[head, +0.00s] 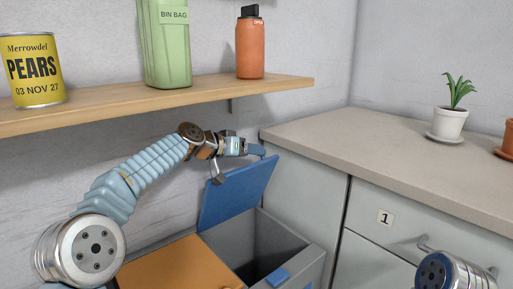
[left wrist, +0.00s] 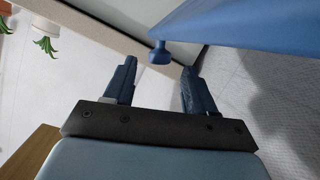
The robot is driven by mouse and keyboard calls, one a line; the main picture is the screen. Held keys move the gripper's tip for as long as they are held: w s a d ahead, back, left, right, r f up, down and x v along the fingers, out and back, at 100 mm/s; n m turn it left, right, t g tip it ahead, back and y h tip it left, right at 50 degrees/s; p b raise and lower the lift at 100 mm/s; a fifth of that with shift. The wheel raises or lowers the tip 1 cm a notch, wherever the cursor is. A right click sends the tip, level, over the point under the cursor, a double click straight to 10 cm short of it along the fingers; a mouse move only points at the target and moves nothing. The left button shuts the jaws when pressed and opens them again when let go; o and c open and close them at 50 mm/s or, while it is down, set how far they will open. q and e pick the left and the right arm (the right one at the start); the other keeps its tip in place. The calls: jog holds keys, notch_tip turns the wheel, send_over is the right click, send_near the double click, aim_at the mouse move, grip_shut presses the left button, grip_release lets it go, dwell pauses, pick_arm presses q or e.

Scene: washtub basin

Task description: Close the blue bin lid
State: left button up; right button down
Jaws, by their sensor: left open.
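The blue bin lid (head: 238,194) stands open, tilted up at the back of the grey bin (head: 309,262), whose dark inside shows. My left gripper (head: 262,150) is at the lid's top edge, reaching over it from the left. In the left wrist view my left gripper (left wrist: 158,72) is open with nothing between its fingers. There the blue lid (left wrist: 250,22) fills the upper right, and a small blue knob (left wrist: 160,53) shows just past the fingertips. I cannot tell whether the gripper touches the lid. My right gripper is out of view.
An orange lid (head: 175,264) lies shut left of the blue one. A wooden shelf (head: 200,93) above holds a pears can (head: 32,70), a green bin bag box (head: 167,45) and an orange bottle (head: 250,48). A counter (head: 390,140) with potted plants (head: 449,122) stands at right.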

pick_arm(q)
jog(key=shift+p+x, duration=0.35)
jog(key=shift+x, duration=1.4)
jog(key=shift+c, duration=0.2)
grip_shut()
